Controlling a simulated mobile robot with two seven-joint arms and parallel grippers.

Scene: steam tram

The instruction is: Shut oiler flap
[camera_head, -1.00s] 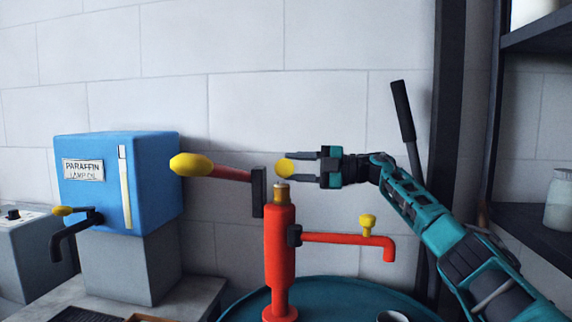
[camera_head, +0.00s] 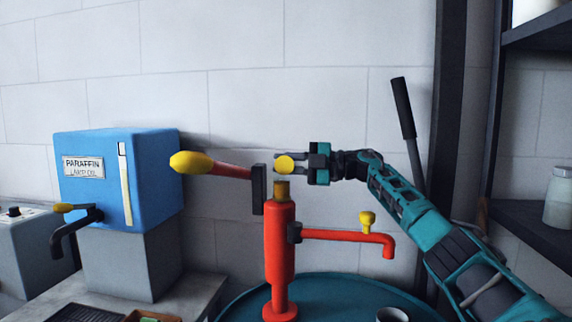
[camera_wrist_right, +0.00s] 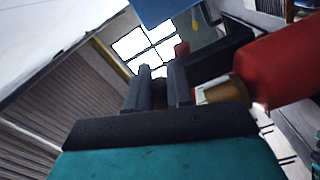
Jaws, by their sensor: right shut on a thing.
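A red hand pump (camera_head: 280,245) stands upright with a brass neck (camera_head: 282,190) on top. The oiler flap, a round yellow disc (camera_head: 285,164), stands raised just above the neck. My right gripper (camera_head: 287,164) comes in from the right with its fingers above and below the disc, and is shut on it. In the right wrist view my two fingers (camera_wrist_right: 160,88) are close together with a dark piece between them. The brass neck (camera_wrist_right: 218,91) and red pump body (camera_wrist_right: 275,70) lie to their right. My left gripper is out of view.
The pump's red handle with yellow knob (camera_head: 190,162) reaches left. Its red spout (camera_head: 350,237) with yellow tap reaches right. A blue paraffin tank (camera_head: 150,185) stands left. The pump stands on a teal drum (camera_head: 335,290). A dark shelf (camera_head: 540,225) is at right.

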